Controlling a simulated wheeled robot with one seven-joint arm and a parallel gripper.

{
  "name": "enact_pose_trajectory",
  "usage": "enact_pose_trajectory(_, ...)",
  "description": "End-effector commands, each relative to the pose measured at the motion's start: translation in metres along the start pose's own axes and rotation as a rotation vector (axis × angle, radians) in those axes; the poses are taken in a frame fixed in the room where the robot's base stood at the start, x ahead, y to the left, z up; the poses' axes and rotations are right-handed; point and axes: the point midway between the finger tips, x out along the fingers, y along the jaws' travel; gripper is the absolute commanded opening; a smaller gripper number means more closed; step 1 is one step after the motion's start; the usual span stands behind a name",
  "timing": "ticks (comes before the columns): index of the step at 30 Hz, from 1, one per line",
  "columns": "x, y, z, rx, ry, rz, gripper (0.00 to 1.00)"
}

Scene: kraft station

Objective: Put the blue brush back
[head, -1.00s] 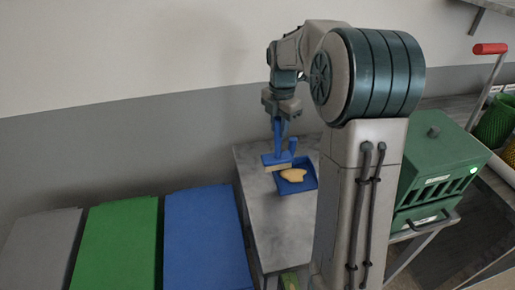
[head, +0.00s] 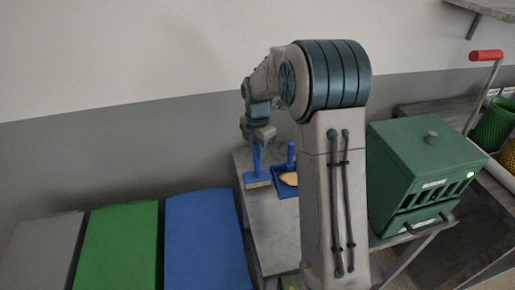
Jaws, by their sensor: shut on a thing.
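The blue brush (head: 257,180) has a blue handle, a blue head and pale bristles along its lower edge. My gripper (head: 257,143) is shut on the top of its handle and holds it upright at the left part of the grey table (head: 268,222). I cannot tell whether the bristles touch the table. To the right of the brush lies a blue dustpan (head: 285,191) with an upright blue handle and a yellowish heap (head: 290,179) in it. My arm hides the right part of the dustpan.
Blue (head: 206,240), green (head: 117,245) and grey (head: 48,250) lids stand in a row at the left. A green box (head: 425,170) with a vented front is to the right of my arm. A red-handled cart (head: 487,55) stands at the far right. The wall is close behind the table.

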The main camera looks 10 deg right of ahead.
Motion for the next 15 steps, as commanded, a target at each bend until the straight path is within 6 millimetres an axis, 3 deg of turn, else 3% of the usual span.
enact_pose_trajectory(3, 0.0037, 0.0000, 0.0001, 0.000, 0.000, 0.000, 0.01)
enact_pose_trajectory(4, 0.0031, 0.0000, 0.0000, 0.000, 0.000, 0.000, 0.30)
enact_pose_trajectory(6, 0.0026, -0.0001, 0.0000, 0.000, 0.000, 0.000, 0.46)
enact_pose_trajectory(15, 0.0006, 0.0000, 0.0001, 0.000, 0.000, 0.000, 0.46)
